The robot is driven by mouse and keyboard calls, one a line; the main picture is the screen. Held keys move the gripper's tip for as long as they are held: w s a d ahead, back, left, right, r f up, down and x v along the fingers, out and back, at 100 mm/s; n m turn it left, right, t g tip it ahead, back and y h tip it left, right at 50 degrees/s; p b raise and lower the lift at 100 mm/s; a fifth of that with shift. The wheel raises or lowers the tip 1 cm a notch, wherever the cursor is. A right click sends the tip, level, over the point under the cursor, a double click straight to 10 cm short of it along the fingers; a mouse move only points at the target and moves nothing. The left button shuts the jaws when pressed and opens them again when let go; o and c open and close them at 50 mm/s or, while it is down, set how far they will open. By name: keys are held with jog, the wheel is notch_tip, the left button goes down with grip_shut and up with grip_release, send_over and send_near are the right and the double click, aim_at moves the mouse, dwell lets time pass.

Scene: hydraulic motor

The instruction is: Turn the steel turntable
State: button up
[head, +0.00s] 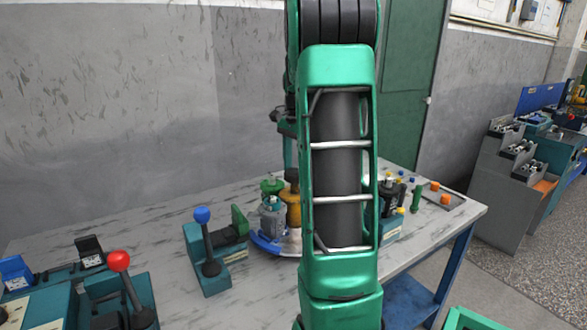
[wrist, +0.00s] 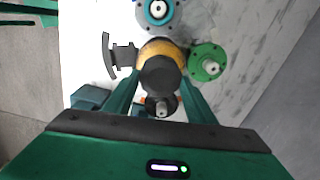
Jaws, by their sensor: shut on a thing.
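The steel turntable (head: 291,242) is on the table, left of my arm in the head view; its front edge has a blue part, and my arm covers its right side. On it stand a grey motor (head: 272,220), a green-topped part (head: 272,186) and an orange part with a dark top (head: 293,205). In the wrist view, my gripper (wrist: 160,80) has its green fingers on either side of the dark-topped orange part (wrist: 160,46) and is shut on it. The green flange (wrist: 207,62) and a blue-ringed part (wrist: 157,10) are close by. The head view hides my fingertips.
A blue-knobbed lever unit (head: 210,250) stands left of the turntable, and a red-knobbed lever box (head: 125,285) is at the front left. Small fittings (head: 392,195) and a tray with orange pieces (head: 445,203) are on the right. The left-back tabletop is clear.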

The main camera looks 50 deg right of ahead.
jog(key=shift+a+m, duration=0.2)
jog(key=shift+m, duration=0.8)
jog(key=shift+w+m, duration=0.1)
jog(key=shift+m, duration=0.5)
jog(key=o, duration=1.5)
jog(key=shift+a, duration=0.1)
jog(key=shift+o, duration=0.2)
notch_tip(320, 180, up, 11)
jog(key=shift+f, duration=0.1)
